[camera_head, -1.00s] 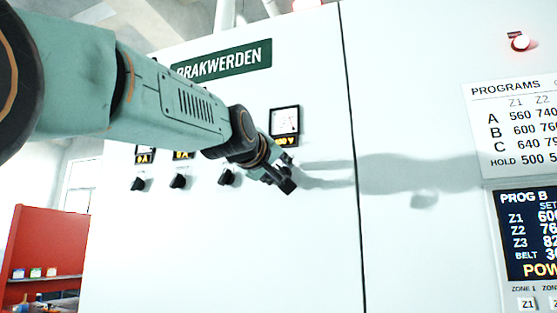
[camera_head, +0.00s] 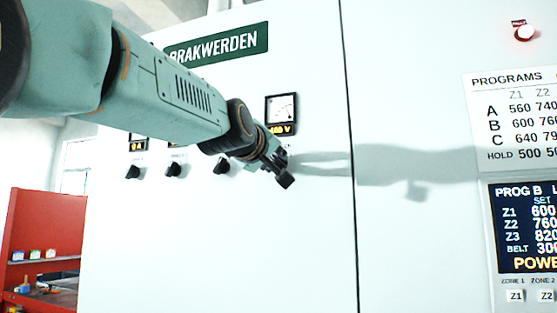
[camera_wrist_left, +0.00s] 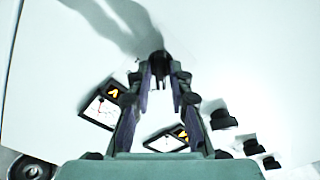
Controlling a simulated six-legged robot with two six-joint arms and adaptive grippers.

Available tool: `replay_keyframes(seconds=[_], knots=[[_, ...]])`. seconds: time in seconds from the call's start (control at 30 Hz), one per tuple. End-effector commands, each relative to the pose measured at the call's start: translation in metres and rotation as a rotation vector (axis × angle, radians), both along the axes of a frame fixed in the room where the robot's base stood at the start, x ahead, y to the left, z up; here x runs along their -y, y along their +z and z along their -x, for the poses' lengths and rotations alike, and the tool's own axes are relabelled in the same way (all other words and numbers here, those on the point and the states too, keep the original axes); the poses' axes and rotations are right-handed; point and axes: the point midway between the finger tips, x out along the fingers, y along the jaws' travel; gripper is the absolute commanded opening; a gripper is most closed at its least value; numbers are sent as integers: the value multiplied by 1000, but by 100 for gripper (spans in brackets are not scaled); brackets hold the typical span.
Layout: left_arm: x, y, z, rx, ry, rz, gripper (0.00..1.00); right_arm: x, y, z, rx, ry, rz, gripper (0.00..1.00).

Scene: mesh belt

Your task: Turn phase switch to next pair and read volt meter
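The volt meter (camera_head: 281,107) is a dark-framed square dial with an orange readout on the white cabinet; the small digits look like 400 V. My left gripper (camera_head: 284,166) is just below it, fingers toward the panel. The phase switch is hidden in the head view. In the left wrist view a dark knob (camera_wrist_left: 159,62), apparently this switch, lies between the fingertips of my left gripper (camera_wrist_left: 164,72). The fingers stand apart around it; whether they press on it is unclear. A meter (camera_wrist_left: 103,108) with an orange readout shows left of the fingers. My right gripper is out of view.
Several dark knobs (camera_head: 221,167) sit in a row left of the gripper, with meters above partly behind my arm. A display panel (camera_head: 525,230) and a red lamp (camera_head: 525,32) are at the right. A red shelf (camera_head: 40,225) stands at the left.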

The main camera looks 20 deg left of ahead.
Motion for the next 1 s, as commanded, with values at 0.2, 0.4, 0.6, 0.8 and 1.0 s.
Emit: replay_keyframes(seconds=[0.2,0.4,0.6,0.8,1.0], knots=[[0,1,0,1,0,0,0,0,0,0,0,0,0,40],[0,1,0,3,0,0,0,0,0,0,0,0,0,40],[0,2,0,5,1,-12,0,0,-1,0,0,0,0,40],[0,2,1,10,1,-86,0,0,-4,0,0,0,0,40],[0,2,1,16,2,-232,0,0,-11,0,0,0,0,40]])
